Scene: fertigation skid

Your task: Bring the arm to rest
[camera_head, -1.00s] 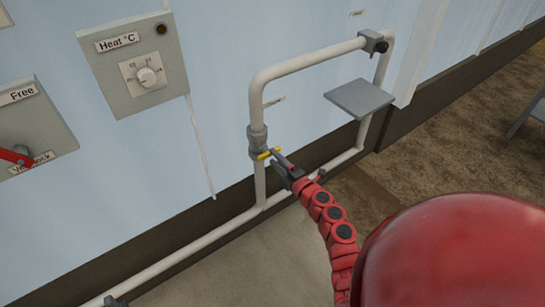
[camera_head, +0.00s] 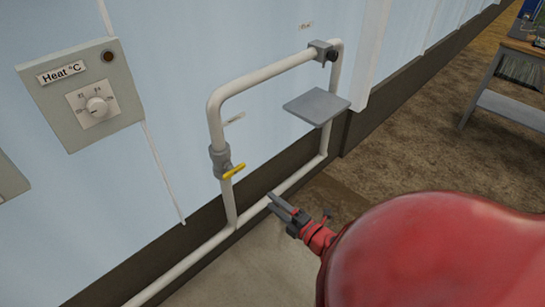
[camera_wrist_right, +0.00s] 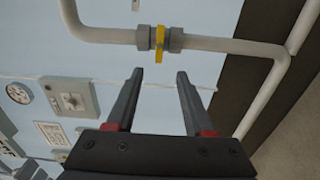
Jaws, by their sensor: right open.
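My right gripper (camera_head: 283,207) is in front of the white pipe loop, low and to the right of the yellow valve handle (camera_head: 233,171). Its jaws are apart and empty, and it touches nothing that I can see. In the right wrist view the two fingers (camera_wrist_right: 160,85) are spread, with the yellow handle (camera_wrist_right: 159,40) beyond the tips and the grey valve body around it. Most of my right arm is hidden behind its red upper part at the lower right of the head view. My left gripper is not in view.
The white pipe (camera_head: 265,80) runs along the blue wall. A small grey shelf (camera_head: 316,106) juts out to the right of the valve. A heat control box (camera_head: 84,95) is on the wall at left. A table (camera_head: 505,105) stands at far right. The floor between is clear.

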